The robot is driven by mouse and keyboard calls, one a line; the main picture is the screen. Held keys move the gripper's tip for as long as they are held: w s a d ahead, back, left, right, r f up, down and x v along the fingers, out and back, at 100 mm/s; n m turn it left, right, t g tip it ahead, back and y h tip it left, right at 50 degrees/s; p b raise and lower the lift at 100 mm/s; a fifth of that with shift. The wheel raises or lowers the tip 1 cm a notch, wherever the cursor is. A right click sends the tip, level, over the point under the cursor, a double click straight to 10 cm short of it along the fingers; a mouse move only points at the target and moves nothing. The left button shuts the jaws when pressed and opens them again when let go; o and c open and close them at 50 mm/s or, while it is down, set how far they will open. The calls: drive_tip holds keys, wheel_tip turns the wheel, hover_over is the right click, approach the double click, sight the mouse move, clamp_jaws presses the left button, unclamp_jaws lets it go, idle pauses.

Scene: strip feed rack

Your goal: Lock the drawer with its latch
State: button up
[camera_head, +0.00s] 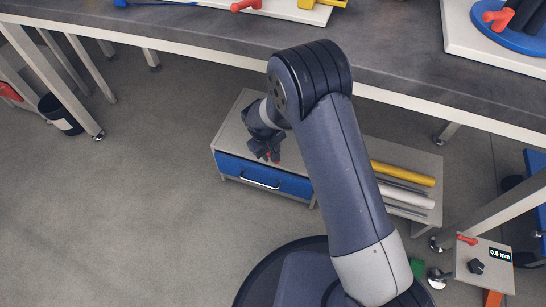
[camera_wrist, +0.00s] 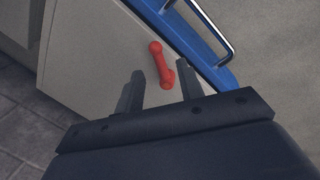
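The drawer (camera_head: 230,166) has a blue front with a metal bar handle (camera_head: 260,183) and sits in a low grey cabinet under the bench. It looks closed. In the wrist view its blue front (camera_wrist: 181,31) and handle (camera_wrist: 222,50) run along the upper right. The red latch (camera_wrist: 160,62) lies on the cabinet top beside the drawer's front edge. In the head view only a bit of red shows at my fingertips. My gripper (camera_head: 268,157) is above the cabinet top. In the wrist view my gripper (camera_wrist: 160,85) is open, its fingers on either side of the latch's near end; contact cannot be told.
The grey cabinet top (camera_head: 236,128) is otherwise clear around my gripper. Yellow (camera_head: 403,172) and white (camera_head: 407,196) rolls lie on the shelf to the right. The workbench (camera_head: 180,32) overhangs behind. A small panel with a display (camera_head: 485,262) stands at lower right.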

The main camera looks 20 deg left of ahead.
drive_tip(key=shift+w+d+f+b, duration=0.1)
drive_tip(key=shift+w+f+b, duration=0.1)
drive_tip(key=shift+f, duration=0.55)
drive_tip(key=shift+w+d+f+b, duration=0.1)
drive_tip(key=shift+f+b, duration=0.05)
drive_tip(key=shift+f, duration=0.6)
drive_tip(key=shift+c, duration=0.2)
clamp_jaws()
